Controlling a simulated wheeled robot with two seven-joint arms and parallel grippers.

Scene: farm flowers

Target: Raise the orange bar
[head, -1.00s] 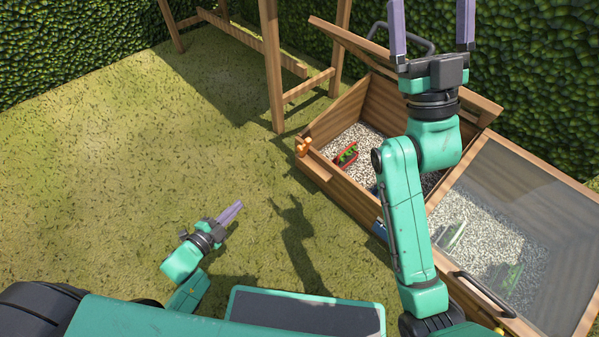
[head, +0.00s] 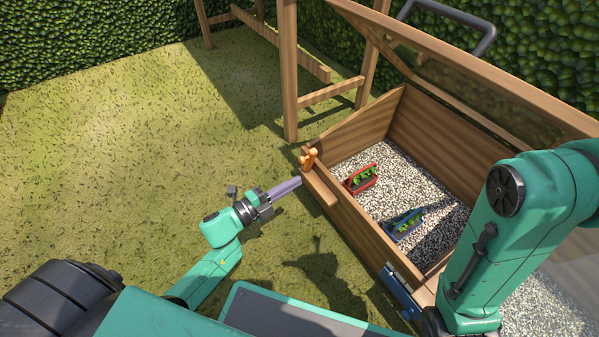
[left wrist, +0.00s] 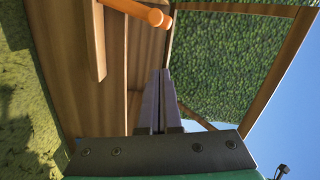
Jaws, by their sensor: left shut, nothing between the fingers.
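The orange bar (head: 309,159) is a small orange piece on the front left corner of the wooden planter box (head: 352,226). In the left wrist view the orange bar (left wrist: 135,11) lies at the top edge, partly cut off, beyond the fingertips. My left gripper (head: 297,184) is shut and empty, its purple fingers pointing at the box just below and left of the bar, apart from it. Its closed fingers also show in the left wrist view (left wrist: 160,80). My right arm stands at the right; its gripper is out of view.
A wooden-framed lid (head: 470,60) stands raised over the box. Inside, a red planter (head: 361,181) and a blue planter (head: 404,226) with green plants sit on pale gravel (head: 405,180). A wooden frame post (head: 289,80) stands behind. The grass to the left is open.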

